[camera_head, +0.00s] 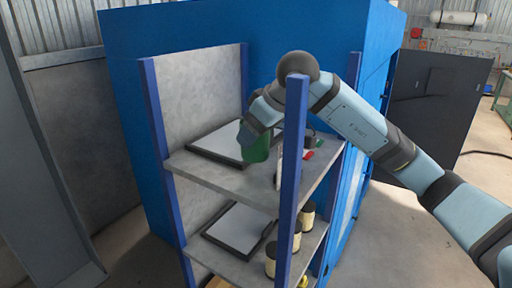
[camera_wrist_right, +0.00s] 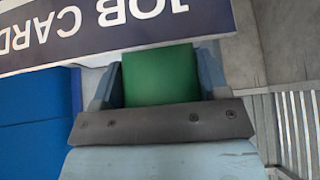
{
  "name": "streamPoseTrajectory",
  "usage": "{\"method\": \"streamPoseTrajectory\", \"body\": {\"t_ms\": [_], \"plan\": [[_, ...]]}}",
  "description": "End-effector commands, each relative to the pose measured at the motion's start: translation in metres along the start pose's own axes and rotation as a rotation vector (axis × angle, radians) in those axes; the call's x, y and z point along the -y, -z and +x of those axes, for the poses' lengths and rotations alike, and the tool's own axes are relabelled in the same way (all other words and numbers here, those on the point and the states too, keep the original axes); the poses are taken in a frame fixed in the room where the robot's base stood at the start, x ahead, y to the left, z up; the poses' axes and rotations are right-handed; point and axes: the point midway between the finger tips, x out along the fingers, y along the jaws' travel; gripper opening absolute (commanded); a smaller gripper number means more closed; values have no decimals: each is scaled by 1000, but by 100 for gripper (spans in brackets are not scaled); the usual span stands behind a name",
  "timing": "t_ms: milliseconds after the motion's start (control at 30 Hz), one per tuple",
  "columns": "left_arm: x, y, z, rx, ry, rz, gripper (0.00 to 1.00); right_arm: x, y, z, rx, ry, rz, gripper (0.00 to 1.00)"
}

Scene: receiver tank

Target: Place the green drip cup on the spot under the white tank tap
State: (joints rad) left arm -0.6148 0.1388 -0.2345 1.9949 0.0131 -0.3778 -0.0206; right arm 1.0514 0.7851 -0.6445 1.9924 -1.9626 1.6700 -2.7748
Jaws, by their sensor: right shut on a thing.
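The green drip cup (camera_head: 257,150) is at the upper shelf of a rack with blue posts, in front of my right arm's wrist. My right gripper (camera_head: 254,133) is shut on it. In the right wrist view the green cup (camera_wrist_right: 160,75) fills the space between the two fingers. I cannot tell whether the cup touches the shelf. A white horizontal tank (camera_head: 452,18) stands far off at the back right; its tap and the spot under it are too small to make out. My left gripper is not in view.
The upper shelf (camera_head: 225,180) carries a dark-edged tray (camera_head: 217,152) and small red and white items behind a blue post (camera_head: 292,165). The lower shelf holds another tray and several cream cylinders. A dark panel (camera_head: 435,105) stands right. A "JOB CARD" sign (camera_wrist_right: 110,28) is close in the wrist view.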

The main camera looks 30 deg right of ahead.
Motion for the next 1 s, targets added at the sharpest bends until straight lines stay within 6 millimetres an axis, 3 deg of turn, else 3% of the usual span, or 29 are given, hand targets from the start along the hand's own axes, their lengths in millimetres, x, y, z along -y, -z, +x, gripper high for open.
{"method": "streamPoseTrajectory", "body": {"t_ms": [400, 833, 867, 967, 1000], "plan": [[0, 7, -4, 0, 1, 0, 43, 0, -24, 37, 1, 1, 1, 45], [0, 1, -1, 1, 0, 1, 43, 0, -27, 43, -2, -1, 0, 45], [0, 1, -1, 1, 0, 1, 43, 0, -27, 43, -2, -1, 0, 70], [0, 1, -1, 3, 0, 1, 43, 0, -26, 42, -1, 0, 0, 93], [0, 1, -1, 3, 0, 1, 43, 0, -26, 42, -1, 0, 0, 94]]}}
